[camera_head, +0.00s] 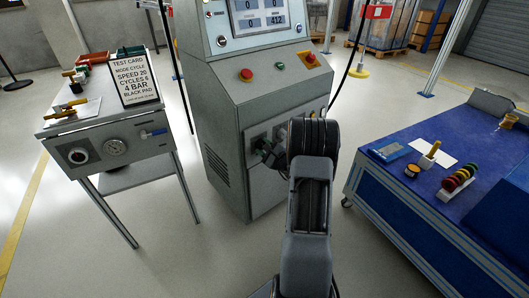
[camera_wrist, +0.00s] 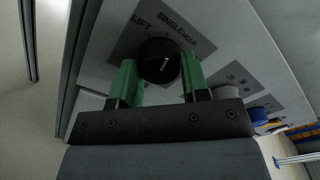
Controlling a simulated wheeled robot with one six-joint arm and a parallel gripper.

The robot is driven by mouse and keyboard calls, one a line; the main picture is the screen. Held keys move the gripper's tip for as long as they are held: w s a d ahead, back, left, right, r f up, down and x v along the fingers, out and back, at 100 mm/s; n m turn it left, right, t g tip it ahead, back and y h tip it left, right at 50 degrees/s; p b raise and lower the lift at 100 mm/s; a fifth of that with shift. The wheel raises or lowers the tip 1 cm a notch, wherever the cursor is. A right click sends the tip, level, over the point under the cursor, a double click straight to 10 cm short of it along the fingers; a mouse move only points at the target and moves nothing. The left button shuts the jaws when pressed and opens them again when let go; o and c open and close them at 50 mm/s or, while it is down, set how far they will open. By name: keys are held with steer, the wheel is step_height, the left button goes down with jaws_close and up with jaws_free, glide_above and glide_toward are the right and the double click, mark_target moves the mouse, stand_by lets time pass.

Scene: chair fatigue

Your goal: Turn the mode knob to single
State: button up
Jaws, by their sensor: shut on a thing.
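The mode knob (camera_wrist: 158,58) is round and black with a short pale mark on its face. My gripper (camera_wrist: 158,70) is shut on the knob, with one green finger on each side. In the head view my gripper (camera_head: 266,151) is at the front panel of the grey machine cabinet (camera_head: 225,120), and my arm hides the knob.
A red button (camera_head: 246,74) and another red control (camera_head: 310,59) are on the cabinet's sloped top. A side table (camera_head: 105,140) with a test card (camera_head: 134,76) stands at left. A blue workbench (camera_head: 400,205) stands at right.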

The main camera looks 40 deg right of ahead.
steer(key=shift+n, duration=0.3)
stand_by(0.4)
steer(key=o, duration=0.9)
steer(key=s, duration=0.4)
steer(key=s+p, duration=0.1)
steer(key=s, duration=0.4)
steer(key=s+d+p, duration=0.1)
steer(key=s, duration=0.3)
steer(key=shift+s, duration=0.4)
